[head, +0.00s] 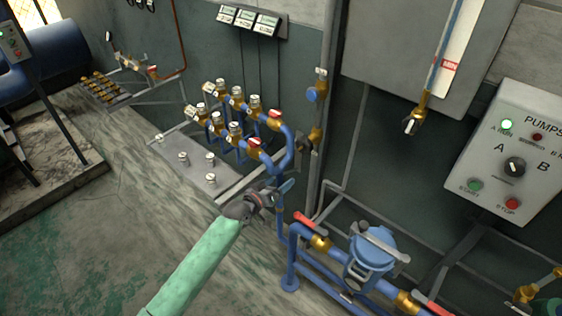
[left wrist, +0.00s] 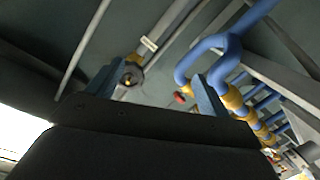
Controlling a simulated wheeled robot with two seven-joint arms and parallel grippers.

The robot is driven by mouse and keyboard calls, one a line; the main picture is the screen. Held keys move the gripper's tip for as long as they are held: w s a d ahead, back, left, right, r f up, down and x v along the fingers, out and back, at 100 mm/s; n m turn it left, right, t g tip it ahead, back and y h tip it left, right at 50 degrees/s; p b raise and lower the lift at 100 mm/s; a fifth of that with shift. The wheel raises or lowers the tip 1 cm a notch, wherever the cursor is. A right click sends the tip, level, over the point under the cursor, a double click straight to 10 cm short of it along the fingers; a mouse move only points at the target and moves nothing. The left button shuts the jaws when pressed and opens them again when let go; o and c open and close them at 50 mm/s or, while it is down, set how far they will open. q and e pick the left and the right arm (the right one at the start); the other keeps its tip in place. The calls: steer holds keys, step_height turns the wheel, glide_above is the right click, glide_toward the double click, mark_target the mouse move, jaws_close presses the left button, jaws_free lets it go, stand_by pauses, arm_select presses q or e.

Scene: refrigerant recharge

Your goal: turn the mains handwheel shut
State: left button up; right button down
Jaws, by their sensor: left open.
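A small dark round wheel (head: 304,145) sits beside a brass valve (head: 316,135) low on the vertical grey pipe; it looks like the mains handwheel, though I cannot read a label. In the left wrist view a dark wheel with a brass centre (left wrist: 131,75) shows near the left finger, partly hidden by it. My left gripper (head: 283,195) is open and empty, below and a little left of this wheel in the head view, apart from it. Its two blue fingers (left wrist: 157,88) frame the wall and pipes in the wrist view. My right gripper is not in view.
Blue pipes with brass valves (head: 237,130) stand just up and left of my gripper. A blue meter (head: 372,250) on pipework is at the lower right. A blue round knob (head: 312,95) is higher on the pipe. A pump panel (head: 515,160) hangs at right.

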arm_select(q)
steer(key=t+h, duration=0.1)
glide_toward(302, 147)
steer(key=shift+b+x, duration=0.5)
steer(key=shift+x, duration=3.6)
steer(key=shift+c, duration=0.9)
steer(key=c, duration=0.7)
steer(key=shift+c, duration=0.4)
steer(key=shift+f, duration=0.1)
steer(key=shift+w+m+b, duration=0.1)
steer(key=shift+m+b, duration=0.5)
steer(key=shift+m, duration=0.5)
steer(key=m, duration=0.2)
steer(key=shift+m, duration=0.3)
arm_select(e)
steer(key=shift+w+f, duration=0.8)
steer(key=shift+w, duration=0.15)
